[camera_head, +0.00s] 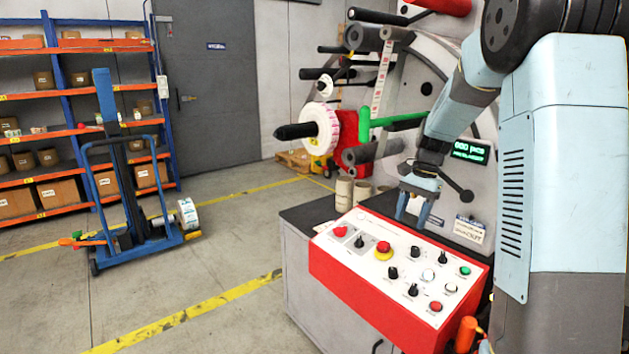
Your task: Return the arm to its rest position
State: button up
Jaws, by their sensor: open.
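My gripper (414,216) hangs fingers down above the back edge of the red control box. Its two blue fingers are apart with nothing visible between them. The control panel (375,268) has a white face with red and green buttons, black knobs and a red emergency button on a yellow ring. My fingertips look close to the panel's back edge; I cannot tell whether they touch it. My arm comes down from the upper right, bent at the elbow, in front of the rewinder.
The label rewinder (440,60) stands behind with rollers and a white label roll (320,128) on a black spindle. Cardboard cores (344,190) stand on the dark cabinet top. A blue lift trolley (135,215) and shelves with boxes (55,195) are at left. Floor between is clear.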

jog(key=s+a+r+n+t+h, duration=0.2)
jog(key=s+a+r+n+t, duration=0.15)
jog(key=s+r, duration=0.8)
jog(key=s+n+t, duration=0.3)
jog(key=s+n, duration=0.3)
jog(key=s, duration=1.1)
jog(key=shift+s+a+t+h, duration=0.35)
jog(key=shift+s+a+h, duration=0.05)
